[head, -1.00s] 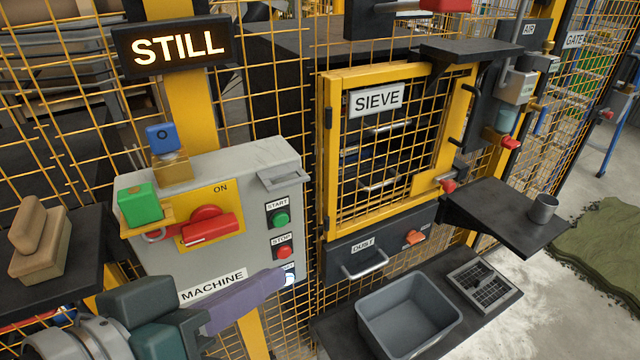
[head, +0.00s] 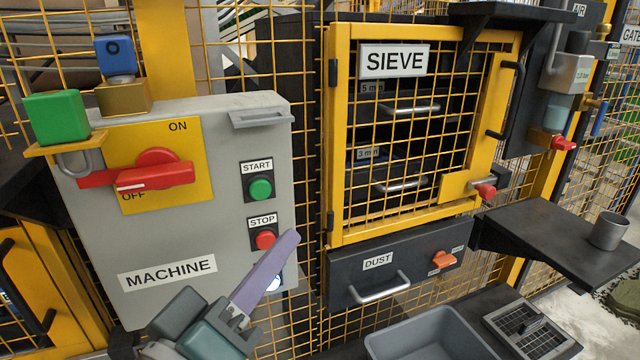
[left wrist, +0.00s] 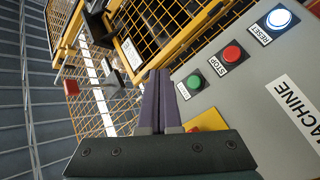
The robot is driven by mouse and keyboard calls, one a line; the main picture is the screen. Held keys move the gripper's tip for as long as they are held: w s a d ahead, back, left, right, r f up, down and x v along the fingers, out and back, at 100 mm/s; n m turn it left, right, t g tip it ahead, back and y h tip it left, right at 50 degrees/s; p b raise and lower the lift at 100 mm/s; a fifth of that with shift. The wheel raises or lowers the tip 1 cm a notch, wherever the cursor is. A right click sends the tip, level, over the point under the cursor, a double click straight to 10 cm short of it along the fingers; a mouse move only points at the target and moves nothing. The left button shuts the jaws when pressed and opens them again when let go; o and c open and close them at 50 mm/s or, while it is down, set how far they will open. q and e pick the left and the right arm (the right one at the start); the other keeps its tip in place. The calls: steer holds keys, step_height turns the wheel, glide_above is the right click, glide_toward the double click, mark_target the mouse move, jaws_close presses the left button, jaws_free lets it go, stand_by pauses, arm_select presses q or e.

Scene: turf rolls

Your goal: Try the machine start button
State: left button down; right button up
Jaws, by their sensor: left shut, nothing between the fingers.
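The grey machine box (head: 210,240) carries a green start button (head: 260,189) above a red stop button (head: 265,240). A lit white-blue reset button (head: 276,284) is partly hidden behind my left gripper (head: 291,237). Its purple fingers are shut and empty, with their tips just right of the stop button in the picture. In the left wrist view, the gripper (left wrist: 160,75) is seen from behind its fingers, left of the start button (left wrist: 194,82), stop button (left wrist: 232,53) and reset button (left wrist: 279,18). My right gripper is not in view.
A red rotary switch (head: 155,177) lies roughly level on a yellow ON/OFF plate. Right are the yellow sieve door (head: 340,150), dust drawer (head: 340,275), grey bin (head: 430,335) and a shelf (head: 545,235).

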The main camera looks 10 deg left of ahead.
mark_target(260, 189)
arm_select(q)
steer(key=shift+w, duration=0.1)
steer(key=shift+w+a+b, duration=0.55)
steer(key=shift+w+a, duration=0.25)
steer(key=shift+w, duration=0.4)
steer(key=shift+w+a+b, duration=0.6)
steer(key=shift+w+a, duration=0.25)
steer(key=shift+w, duration=0.35)
steer(key=shift+w+a+b, duration=0.55)
steer(key=shift+w+a, duration=0.25)
steer(key=shift+w, duration=0.4)
steer(key=shift+w+a, duration=0.25)
steer(key=shift+w, duration=0.1)
